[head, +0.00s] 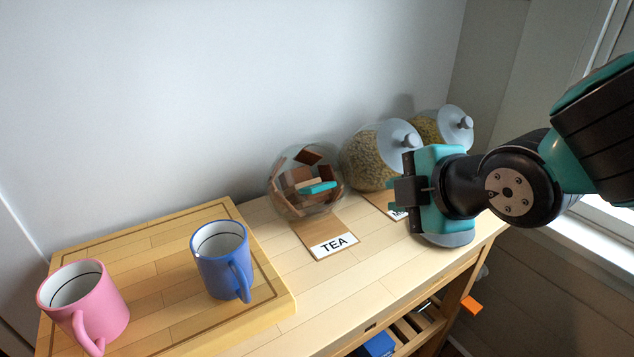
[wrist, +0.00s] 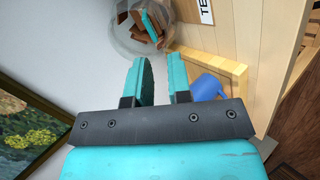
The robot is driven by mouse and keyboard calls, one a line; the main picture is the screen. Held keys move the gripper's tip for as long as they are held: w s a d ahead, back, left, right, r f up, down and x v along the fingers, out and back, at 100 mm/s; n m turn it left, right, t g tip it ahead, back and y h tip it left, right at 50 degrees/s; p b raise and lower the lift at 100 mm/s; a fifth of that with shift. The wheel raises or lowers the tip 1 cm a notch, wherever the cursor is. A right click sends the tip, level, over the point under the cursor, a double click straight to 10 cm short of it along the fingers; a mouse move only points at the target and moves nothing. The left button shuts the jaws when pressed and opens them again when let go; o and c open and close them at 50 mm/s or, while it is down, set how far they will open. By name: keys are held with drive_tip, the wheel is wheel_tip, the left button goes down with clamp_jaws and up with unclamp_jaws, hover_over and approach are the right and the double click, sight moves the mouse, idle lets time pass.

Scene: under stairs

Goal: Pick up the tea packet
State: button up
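Several brown tea packets lie in a round glass jar (head: 272,187), with a teal piece (head: 318,187) among them. The jar stands on the wooden counter behind a card marked TEA (head: 333,245). In the wrist view the jar (wrist: 128,42) is at the top, with brown packets and the teal piece (wrist: 152,27) inside. My gripper (head: 391,184) is to the right of the jar, apart from it, its fingers toward the left. In the wrist view my gripper (wrist: 163,65) is open, with nothing held between its teal fingers. Which packet is meant, I cannot tell.
Two grain-filled jars with pale lids, a nearer one (head: 368,162) and a farther one (head: 426,130), stand right of the tea jar. A blue mug (head: 220,262) and a pink mug (head: 95,305) stand on a wooden board (head: 160,290) at left. Bare counter lies in front.

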drive_tip(key=a+r+n+y, duration=0.1)
drive_tip(key=a+r+n, duration=0.1)
drive_tip(key=a+n, duration=0.1)
drive_tip(key=p, duration=0.8)
approach(325, 188)
drive_tip(key=shift+t, duration=0.3)
drive_tip(key=x, duration=0.4)
drive_tip(key=shift+s+a+f, duration=0.15)
drive_tip(key=shift+f, duration=0.1)
drive_tip(key=shift+p+x, duration=1.15)
drive_tip(key=shift+x, duration=1.55)
drive_tip(key=shift+c, duration=0.3)
clamp_jaws()
